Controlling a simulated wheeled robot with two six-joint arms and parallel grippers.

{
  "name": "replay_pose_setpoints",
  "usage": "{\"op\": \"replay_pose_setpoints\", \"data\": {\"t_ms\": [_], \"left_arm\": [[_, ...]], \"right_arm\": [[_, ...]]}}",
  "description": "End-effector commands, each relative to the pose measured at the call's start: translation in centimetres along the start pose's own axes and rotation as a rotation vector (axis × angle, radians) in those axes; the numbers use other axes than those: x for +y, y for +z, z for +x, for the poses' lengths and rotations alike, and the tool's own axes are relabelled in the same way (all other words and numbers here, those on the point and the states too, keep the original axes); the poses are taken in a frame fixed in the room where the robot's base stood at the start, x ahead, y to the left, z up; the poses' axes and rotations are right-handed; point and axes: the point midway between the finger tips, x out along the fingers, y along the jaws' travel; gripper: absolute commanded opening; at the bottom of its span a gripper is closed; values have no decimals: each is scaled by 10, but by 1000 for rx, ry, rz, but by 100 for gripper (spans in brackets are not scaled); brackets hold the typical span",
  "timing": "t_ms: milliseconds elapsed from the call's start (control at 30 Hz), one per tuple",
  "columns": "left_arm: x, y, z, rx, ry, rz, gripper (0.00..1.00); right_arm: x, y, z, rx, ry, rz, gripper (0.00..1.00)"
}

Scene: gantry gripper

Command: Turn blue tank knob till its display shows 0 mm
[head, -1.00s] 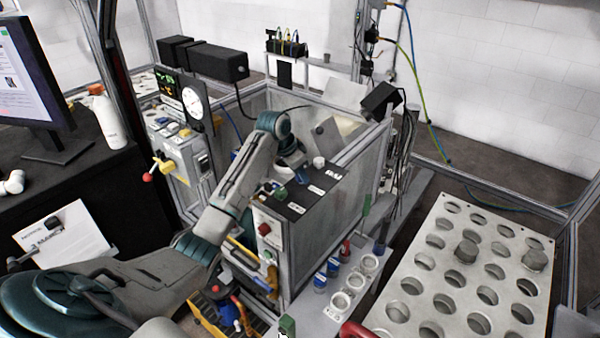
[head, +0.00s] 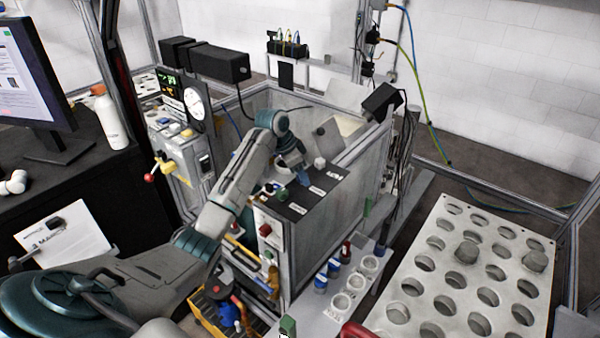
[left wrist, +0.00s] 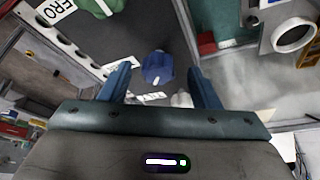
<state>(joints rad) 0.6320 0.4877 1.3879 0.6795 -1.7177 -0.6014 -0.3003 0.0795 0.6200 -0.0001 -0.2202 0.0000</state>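The blue knob (left wrist: 157,67) stands on the dark panel in the left wrist view, with a pale mark on its near side. My left gripper (left wrist: 162,84) is open, its two blue fingers apart on either side of the space before the knob, with nothing held. In the head view the left gripper (head: 297,171) is low over the black-topped panel (head: 312,199), and it partly hides the blue knob. A display (head: 171,82) with small green digits stands at the back left; I cannot read it. My right gripper is not in view.
A green knob (head: 281,194) and a white knob (head: 320,162) flank the gripper on the panel. A dark camera-like box (head: 381,101) juts out to the right. A perforated plate (head: 455,279) lies at lower right.

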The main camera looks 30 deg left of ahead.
Motion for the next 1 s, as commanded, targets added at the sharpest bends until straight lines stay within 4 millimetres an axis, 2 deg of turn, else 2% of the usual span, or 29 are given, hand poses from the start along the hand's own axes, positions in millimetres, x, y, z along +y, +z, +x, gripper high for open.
{"op": "replay_pose_setpoints", "data": {"t_ms": [233,367,467,800,1000], "left_arm": [[1,1,1,-1,3,-1,56],[0,1,-6,0,0,-1,56],[0,2,-20,1,-1,1,56],[0,3,-87,2,-2,0,56],[0,2,-106,0,1,-1,56]], "right_arm": [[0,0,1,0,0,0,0],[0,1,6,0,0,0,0],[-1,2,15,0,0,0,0],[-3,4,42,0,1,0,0],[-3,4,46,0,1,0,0]]}}
